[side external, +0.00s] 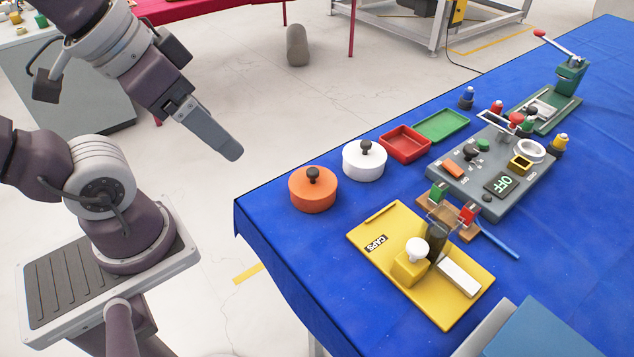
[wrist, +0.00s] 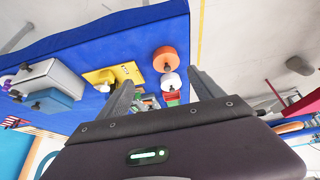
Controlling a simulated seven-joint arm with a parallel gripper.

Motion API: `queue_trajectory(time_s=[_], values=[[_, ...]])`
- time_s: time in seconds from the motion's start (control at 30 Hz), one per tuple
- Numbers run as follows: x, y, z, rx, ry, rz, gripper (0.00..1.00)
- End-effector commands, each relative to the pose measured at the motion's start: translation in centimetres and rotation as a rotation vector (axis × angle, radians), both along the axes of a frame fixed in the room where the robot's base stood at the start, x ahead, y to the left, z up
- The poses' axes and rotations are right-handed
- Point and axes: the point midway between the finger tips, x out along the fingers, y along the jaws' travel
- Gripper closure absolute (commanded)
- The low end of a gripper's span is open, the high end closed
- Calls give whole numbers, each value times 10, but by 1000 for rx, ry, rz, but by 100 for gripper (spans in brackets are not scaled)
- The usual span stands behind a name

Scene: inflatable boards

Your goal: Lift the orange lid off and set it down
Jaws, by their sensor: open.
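A white round lid (side external: 364,161) with a black knob stands beside the orange one. Red (side external: 405,144) and green (side external: 443,125) trays lie behind it. A yellow board (side external: 400,228) marked CAPS and a grey-green control panel (side external: 478,178) stand to the right. Bare blue cloth lies at the front left corner.

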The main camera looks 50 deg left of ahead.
Motion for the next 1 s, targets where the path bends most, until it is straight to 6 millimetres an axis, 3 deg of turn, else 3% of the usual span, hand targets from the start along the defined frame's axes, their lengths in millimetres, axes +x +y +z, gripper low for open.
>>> queue_trajectory(time_s=[0.37,0.5,0.73,0.87,1.0], values=[[0,0,0,0,0,0,24],[0,0,0,0,0,0,0],[3,0,0,-11,8,19,0],[38,0,-2,-144,111,267,0],[104,3,-30,-314,274,775,0]])
